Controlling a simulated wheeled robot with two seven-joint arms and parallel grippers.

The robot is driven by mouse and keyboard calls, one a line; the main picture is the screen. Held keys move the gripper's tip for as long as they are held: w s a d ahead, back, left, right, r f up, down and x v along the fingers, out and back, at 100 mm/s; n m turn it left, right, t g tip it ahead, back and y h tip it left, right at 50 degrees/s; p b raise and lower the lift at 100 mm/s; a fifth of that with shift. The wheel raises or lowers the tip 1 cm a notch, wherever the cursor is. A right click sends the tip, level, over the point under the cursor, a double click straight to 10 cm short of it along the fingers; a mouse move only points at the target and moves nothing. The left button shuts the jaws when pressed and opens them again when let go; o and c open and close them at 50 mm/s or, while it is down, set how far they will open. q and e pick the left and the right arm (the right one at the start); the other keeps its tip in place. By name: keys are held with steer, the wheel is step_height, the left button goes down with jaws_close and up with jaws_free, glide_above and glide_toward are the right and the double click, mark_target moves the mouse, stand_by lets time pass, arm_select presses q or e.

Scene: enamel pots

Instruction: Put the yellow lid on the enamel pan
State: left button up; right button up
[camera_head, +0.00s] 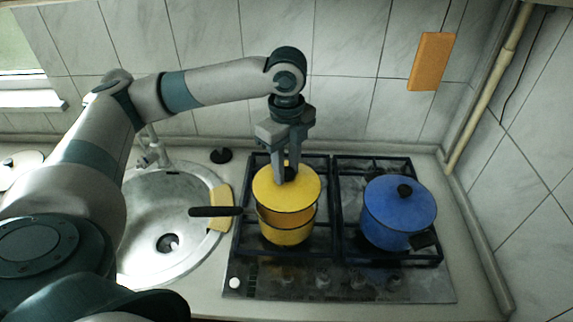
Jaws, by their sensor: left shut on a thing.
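The yellow lid (288,200) is held by my left gripper (288,170), which points straight down from above and is shut on the lid's knob. The knob is mostly hidden between the fingers. The yellow enamel pan (287,233) stands on the left side of the stove, its dark handle (215,211) pointing left. The lid is over the pan and tilted or raised, with the pan's orange inside showing below its front edge. I cannot tell whether the lid's back edge touches the pan. My right gripper is not in view.
A blue pot with its blue lid (399,198) stands on the right side of the stove (340,284). A round steel sink (140,245) with a tap (152,152) is at the left. A yellow sponge-like block (219,208) lies on the sink's right edge. A black knob-like piece (221,155) sits behind.

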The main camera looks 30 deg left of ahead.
mark_target(286, 184)
arm_select(q)
steer(key=shift+r, duration=0.2)
steer(key=shift+f, duration=2.95)
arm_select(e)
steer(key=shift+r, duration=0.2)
arm_select(q)
steer(key=shift+f, duration=0.15)
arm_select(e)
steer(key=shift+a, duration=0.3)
arm_select(q)
steer(key=shift+p, duration=0.35)
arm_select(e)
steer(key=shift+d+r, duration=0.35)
arm_select(q)
steer(key=shift+p, duration=0.35)
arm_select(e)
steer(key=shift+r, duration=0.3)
